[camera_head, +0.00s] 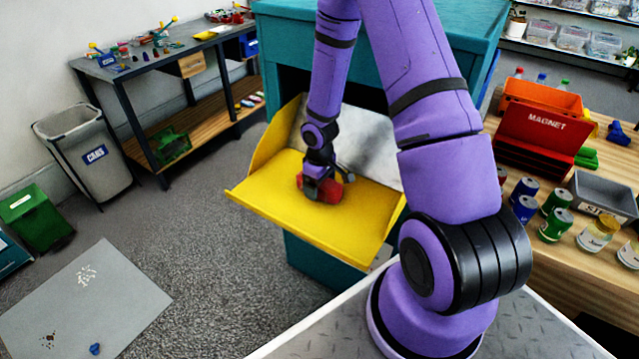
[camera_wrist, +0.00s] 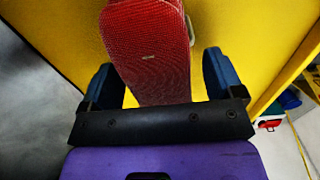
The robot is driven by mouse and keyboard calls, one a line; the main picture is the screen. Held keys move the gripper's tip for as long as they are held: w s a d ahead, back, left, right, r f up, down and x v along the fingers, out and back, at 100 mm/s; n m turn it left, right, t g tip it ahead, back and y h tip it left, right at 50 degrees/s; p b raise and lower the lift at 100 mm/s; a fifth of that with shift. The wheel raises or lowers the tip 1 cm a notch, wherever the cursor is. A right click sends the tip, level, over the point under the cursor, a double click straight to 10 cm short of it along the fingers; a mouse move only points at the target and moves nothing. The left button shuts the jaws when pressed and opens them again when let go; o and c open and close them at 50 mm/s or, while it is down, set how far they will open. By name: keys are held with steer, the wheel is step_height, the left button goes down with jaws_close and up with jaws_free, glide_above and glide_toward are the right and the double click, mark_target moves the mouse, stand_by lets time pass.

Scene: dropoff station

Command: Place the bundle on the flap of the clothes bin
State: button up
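The clothes bin (camera_head: 318,262) is a large teal box with its yellow flap (camera_head: 290,215) folded out like a tray. The red bundle (camera_head: 328,192) is on the flap near its middle, beneath my gripper (camera_head: 322,185). In the wrist view the red woven bundle (camera_wrist: 150,55) lies over the yellow flap (camera_wrist: 60,30). My gripper (camera_wrist: 163,85) has its two blue fingers on either side of the bundle's near end. Yellow shows between the bundle and the fingers, so the gripper looks open around it. The bundle's underside is hidden.
A metal plate stands behind the flap. At right, a wooden table (camera_head: 575,270) holds a red magnet box (camera_head: 540,140), cans and a grey bin (camera_head: 605,195). At left are a workbench (camera_head: 150,65), a grey trash bin (camera_head: 85,150) and a green bin (camera_head: 38,215).

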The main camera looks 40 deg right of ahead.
steer(key=s+a+r+m+t+h, duration=0.1)
steer(key=s+r, duration=0.1)
steer(key=r, duration=0.9)
steer(key=s+a+r, duration=0.2)
steer(key=s+r, duration=0.1)
steer(key=r, duration=0.7)
steer(key=s+a+r+m+t+h, duration=0.1)
steer(key=s+r, duration=0.1)
steer(key=r, duration=0.9)
steer(key=s+a+r+m+t+y, duration=0.1)
steer(key=s+a+r, duration=0.1)
steer(key=s+r, duration=0.4)
steer(key=s+a+r+m+t+y, duration=0.1)
steer(key=s+r, duration=0.4)
steer(key=s, duration=0.6)
steer(key=shift+a+r+t, duration=0.35)
steer(key=shift+a+t, duration=0.25)
steer(key=shift+a, duration=0.7)
steer(key=shift+w, duration=0.1)
